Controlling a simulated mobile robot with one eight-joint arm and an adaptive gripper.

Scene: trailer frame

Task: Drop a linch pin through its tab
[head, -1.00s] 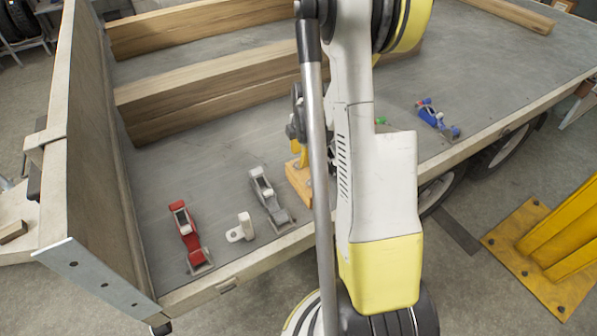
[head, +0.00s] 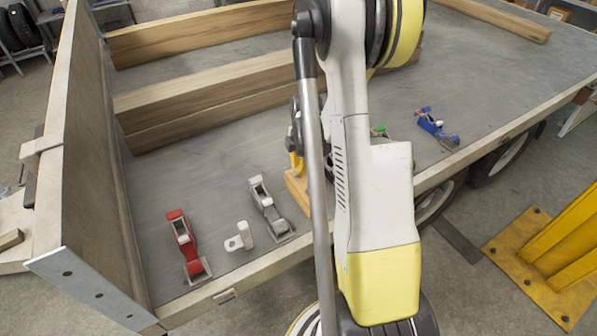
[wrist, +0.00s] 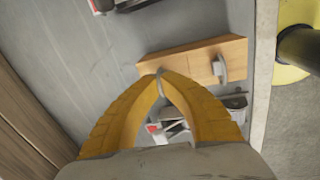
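My gripper (wrist: 160,76) has yellow fingers whose tips meet around a thin grey piece that looks like the linch pin (wrist: 160,88). The tips are over or beside the near edge of a wooden block (wrist: 190,62); I cannot tell if they touch it. A grey upright piece (wrist: 220,68) stands on the block. In the head view my arm hides most of the gripper (head: 296,162) and part of the block (head: 297,186). A pale upright tab on a flat base (head: 240,238) stands on the trailer deck (head: 215,165), left of the block.
A red clamp (head: 184,243) and a grey clamp (head: 268,208) flank the pale tab. A blue clamp (head: 436,127) lies to the right, and a green part (head: 379,131) shows behind my arm. Timber beams (head: 215,90) and the side board (head: 85,150) bound the deck.

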